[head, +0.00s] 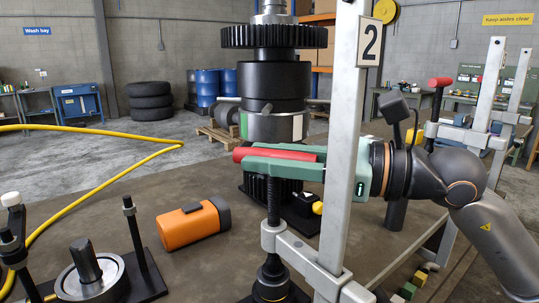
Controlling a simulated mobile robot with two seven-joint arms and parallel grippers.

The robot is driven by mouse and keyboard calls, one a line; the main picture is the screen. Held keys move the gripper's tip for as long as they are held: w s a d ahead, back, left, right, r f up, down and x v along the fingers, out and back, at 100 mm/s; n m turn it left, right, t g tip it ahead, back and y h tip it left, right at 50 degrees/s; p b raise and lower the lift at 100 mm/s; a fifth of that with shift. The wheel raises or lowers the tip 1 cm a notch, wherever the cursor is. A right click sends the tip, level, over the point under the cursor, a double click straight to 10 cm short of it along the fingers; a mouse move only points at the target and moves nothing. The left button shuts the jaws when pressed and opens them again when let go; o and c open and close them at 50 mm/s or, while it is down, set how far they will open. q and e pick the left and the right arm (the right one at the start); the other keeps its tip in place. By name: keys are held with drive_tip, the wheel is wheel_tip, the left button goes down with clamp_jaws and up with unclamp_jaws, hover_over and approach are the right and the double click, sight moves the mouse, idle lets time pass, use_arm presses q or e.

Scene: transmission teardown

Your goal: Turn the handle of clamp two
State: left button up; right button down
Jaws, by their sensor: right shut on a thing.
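Clamp two, marked by a plate with "2" (368,41), has a pale grey upright bar (341,120) and a lower arm (305,254). A dark threaded spindle (273,203) runs down through that arm to a dark foot. Its red handle (290,154) lies crosswise at the spindle's top. My right gripper (250,158), with green fingers, reaches in from the right behind the upright bar and is shut on the red handle. The red end sticks out to the left. My left gripper is not in view.
The dark transmission stack with its large gear (273,37) stands just behind the handle. An orange-and-black object (193,224) lies on the bench to the left. A round fixture with posts (91,278) is at front left. Another clamp (484,95) stands at right.

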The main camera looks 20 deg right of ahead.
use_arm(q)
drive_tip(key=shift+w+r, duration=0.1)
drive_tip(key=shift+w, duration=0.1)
use_arm(e)
drive_tip(key=shift+r, duration=0.1)
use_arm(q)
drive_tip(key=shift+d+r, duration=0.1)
use_arm(e)
drive_tip(key=c, duration=0.7)
unclamp_jaws()
use_arm(q)
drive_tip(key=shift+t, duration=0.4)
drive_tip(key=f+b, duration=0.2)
drive_tip(key=b, duration=0.1)
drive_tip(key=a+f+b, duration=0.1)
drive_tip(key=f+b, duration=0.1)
drive_tip(key=b, duration=0.1)
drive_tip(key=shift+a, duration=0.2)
use_arm(e)
drive_tip(key=v, duration=1.2)
drive_tip(key=shift+s+d, duration=0.2)
